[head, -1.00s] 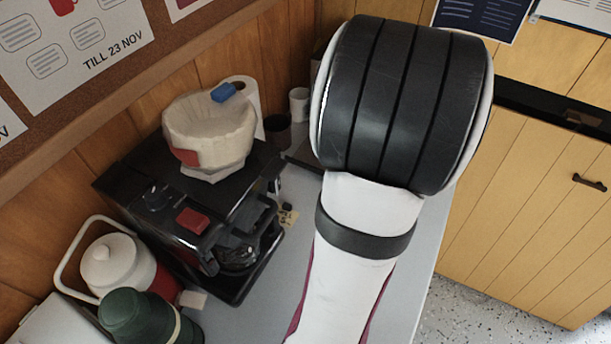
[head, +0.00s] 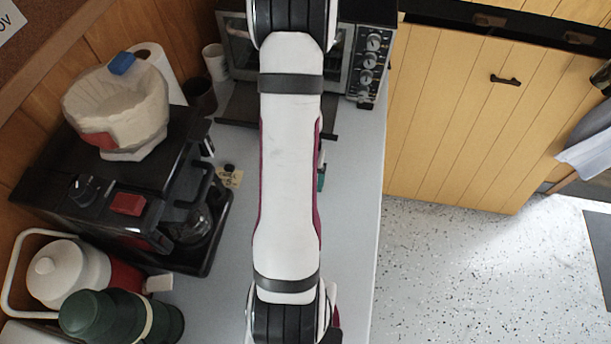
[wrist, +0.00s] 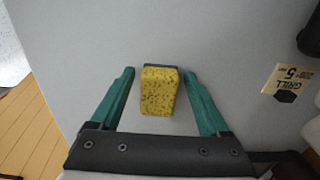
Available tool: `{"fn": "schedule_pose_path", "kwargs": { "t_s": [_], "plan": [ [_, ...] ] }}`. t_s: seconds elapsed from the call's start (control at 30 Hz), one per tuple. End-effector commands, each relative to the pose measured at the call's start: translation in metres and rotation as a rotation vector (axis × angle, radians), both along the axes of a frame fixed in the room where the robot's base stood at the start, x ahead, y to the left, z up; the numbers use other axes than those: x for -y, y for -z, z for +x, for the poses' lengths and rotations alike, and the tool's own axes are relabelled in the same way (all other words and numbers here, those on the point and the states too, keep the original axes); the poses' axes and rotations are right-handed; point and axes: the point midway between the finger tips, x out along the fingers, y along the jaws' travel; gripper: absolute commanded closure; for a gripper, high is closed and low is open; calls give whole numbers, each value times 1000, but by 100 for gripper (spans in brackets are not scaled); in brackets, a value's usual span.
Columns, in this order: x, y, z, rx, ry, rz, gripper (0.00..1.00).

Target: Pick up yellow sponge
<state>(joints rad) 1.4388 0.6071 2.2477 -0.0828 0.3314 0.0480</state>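The yellow sponge (wrist: 158,92) shows in the wrist view on the grey counter. It has dark speckles and a dark edge along its far side. My gripper (wrist: 158,75) is open, with one green finger on each side of the sponge and a gap between each finger and it. I cannot tell how high the fingertips are above the counter. In the head view my arm covers the sponge and nearly all of the gripper; only a bit of green finger (head: 321,178) shows beside the arm.
A coffee maker (head: 105,212) stands left of my arm, with a toaster oven (head: 366,60) behind. A green flask (head: 110,318) and a red-and-white jug (head: 70,272) are at front left. A small price card (wrist: 287,82) lies on the counter (head: 350,230). The counter's right edge drops to the floor.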

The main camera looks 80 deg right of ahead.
Motion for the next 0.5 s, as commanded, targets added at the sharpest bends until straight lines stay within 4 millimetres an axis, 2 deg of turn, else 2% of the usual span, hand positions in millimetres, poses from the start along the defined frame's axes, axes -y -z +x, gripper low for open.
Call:
{"fn": "schedule_pose_path", "kwargs": {
  "t_s": [0.03,0.07,0.4,0.5],
  "plan": [
    [0,0,0,0,0,0,32],
    [0,0,0,0,0,0,37],
    [0,0,0,0,0,0,98],
    [0,0,0,0,0,0,99]
  ]
}}
